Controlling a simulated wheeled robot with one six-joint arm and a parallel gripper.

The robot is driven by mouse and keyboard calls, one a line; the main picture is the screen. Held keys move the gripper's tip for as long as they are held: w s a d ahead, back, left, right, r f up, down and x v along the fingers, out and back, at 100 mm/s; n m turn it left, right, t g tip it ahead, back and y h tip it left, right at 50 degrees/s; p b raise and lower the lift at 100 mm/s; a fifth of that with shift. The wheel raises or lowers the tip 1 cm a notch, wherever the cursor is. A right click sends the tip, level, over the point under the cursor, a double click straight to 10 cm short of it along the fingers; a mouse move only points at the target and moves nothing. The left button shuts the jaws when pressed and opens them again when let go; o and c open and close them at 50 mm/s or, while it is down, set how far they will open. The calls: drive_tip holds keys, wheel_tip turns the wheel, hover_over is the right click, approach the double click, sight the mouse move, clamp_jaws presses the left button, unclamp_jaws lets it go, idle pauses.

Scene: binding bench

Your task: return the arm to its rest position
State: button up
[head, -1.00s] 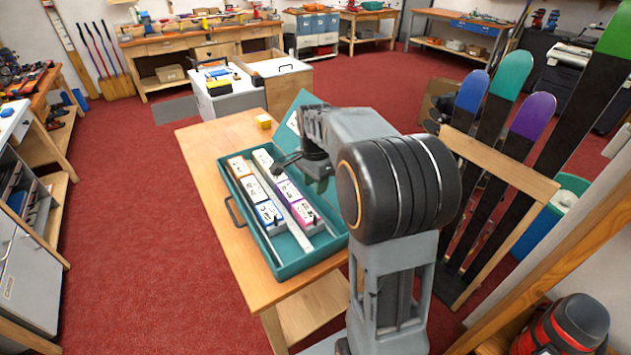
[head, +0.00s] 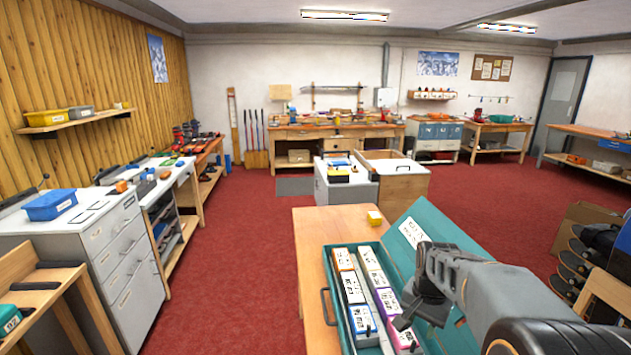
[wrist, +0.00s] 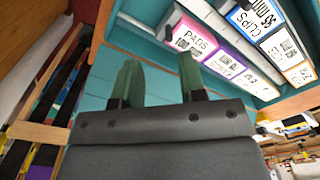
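My arm reaches in from the lower right of the head view. My gripper (head: 408,318) hangs over the right side of an open teal case (head: 331,285) on a wooden table. In the wrist view the two green-tipped fingers (wrist: 160,80) stand apart with nothing between them, so the gripper is open. The case holds two rows of small labelled boxes in white, orange, blue and purple. The arm's lower links are out of view.
The case's raised lid (head: 405,232) stands close behind my gripper. Skis (wrist: 60,95) stand near the gripper in the wrist view. Red floor (head: 235,250) is open to the left.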

drive_tip(key=s+a+r+n+t, duration=0.1)
drive_tip(key=s+a+n, duration=0.3)
drive_tip(key=s, duration=0.2)
drive_tip(key=s+a+r+n+t, duration=0.2)
drive_tip(key=s+a+n, duration=0.1)
drive_tip(key=s, duration=0.4)
drive_tip(key=shift+s+a+n+t, duration=0.2)
drive_tip(key=shift+a+n+t, duration=0.15)
drive_tip(key=shift+n, duration=0.25)
